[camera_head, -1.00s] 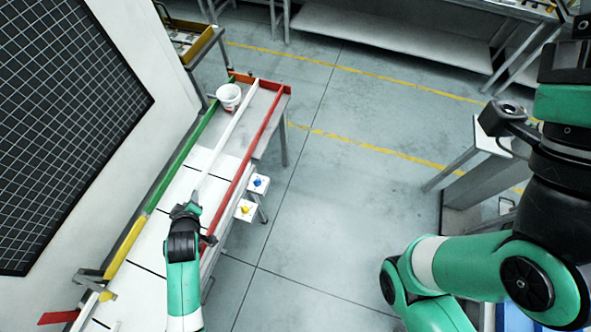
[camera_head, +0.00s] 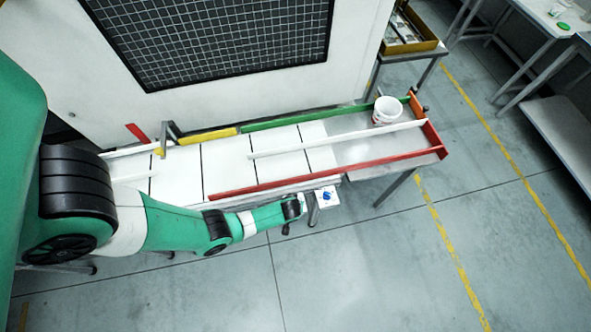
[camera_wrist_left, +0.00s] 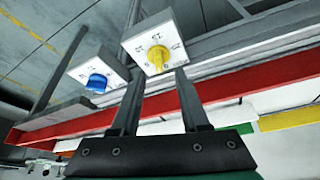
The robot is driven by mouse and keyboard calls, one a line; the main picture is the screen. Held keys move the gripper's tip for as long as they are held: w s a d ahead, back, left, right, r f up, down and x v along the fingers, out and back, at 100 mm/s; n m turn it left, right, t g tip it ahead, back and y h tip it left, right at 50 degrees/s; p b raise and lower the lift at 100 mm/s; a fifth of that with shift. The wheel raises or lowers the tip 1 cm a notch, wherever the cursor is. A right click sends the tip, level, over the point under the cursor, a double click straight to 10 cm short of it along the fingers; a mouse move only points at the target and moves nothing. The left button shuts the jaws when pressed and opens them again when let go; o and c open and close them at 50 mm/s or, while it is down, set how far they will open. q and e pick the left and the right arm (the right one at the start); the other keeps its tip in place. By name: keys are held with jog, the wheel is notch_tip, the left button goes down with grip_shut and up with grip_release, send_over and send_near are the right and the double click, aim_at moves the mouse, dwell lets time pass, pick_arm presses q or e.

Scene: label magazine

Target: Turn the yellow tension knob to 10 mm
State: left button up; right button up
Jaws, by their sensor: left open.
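The yellow knob (camera_wrist_left: 157,57) sits on a white dial plate (camera_wrist_left: 137,47) with small printed marks around it, in the left wrist view. I cannot read its setting for sure. My left gripper (camera_wrist_left: 159,74) is open, its two dark fingers pointing towards the plate with the knob showing between their tips. I cannot tell whether the fingers touch it. In the head view my left gripper (camera_head: 292,212) is at the front side of the conveyor, and the yellow knob is hidden there. My right gripper is not in view.
A blue knob (camera_wrist_left: 97,82) on its own plate is beside the yellow one; it also shows in the head view (camera_head: 327,196). A red rail (camera_head: 330,176) runs along the conveyor's front edge. A white bucket (camera_head: 387,111) stands at its far end. Floor in front is clear.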

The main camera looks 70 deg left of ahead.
pick_arm(q)
jog(key=b+x, duration=0.2)
jog(key=x, duration=0.3)
jog(key=shift+w+r, duration=0.1)
grip_shut()
